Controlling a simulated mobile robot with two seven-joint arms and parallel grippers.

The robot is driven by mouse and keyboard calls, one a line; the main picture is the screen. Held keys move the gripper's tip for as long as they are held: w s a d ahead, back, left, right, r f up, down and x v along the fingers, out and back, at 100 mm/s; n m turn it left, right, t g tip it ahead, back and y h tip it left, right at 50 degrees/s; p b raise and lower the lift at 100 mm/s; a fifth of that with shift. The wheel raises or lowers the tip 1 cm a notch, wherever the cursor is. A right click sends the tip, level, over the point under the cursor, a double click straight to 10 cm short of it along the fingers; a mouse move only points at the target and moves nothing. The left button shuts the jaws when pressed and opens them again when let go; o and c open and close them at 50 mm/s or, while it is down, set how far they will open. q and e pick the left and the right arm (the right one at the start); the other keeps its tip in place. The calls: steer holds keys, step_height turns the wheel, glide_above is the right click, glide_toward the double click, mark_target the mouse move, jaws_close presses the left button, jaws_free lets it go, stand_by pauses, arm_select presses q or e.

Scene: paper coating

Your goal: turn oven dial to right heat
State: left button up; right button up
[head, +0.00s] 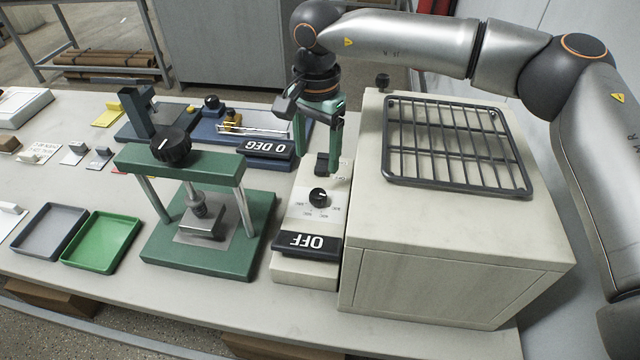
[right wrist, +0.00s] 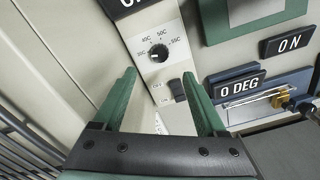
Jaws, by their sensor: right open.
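The oven dial (head: 319,197) is a small round black knob on a beige control panel beside the oven (head: 440,255). It also shows in the right wrist view (right wrist: 158,53), ringed by printed temperatures including 40C and 50C. The exact pointer setting is too small to read surely. A black plate reading OFF (head: 307,244) lies at the panel's front end. My right gripper (head: 318,162) is open and empty, its green fingers pointing down above the panel's back part, behind the dial. In the right wrist view its fingertips (right wrist: 160,76) stand apart, short of the dial.
A black switch (right wrist: 177,90) sits on the panel near the dial. A dark wire rack (head: 456,145) covers the oven top. A green press (head: 205,240) with a black knob stands left of the panel. A blue device with a 0 DEG plate (head: 268,149) stands behind.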

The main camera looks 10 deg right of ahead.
mark_target(317, 194)
step_height(317, 194, down, 10)
steer(key=shift+f+p, duration=0.1)
steer(key=shift+p, duration=0.5)
jaws_close()
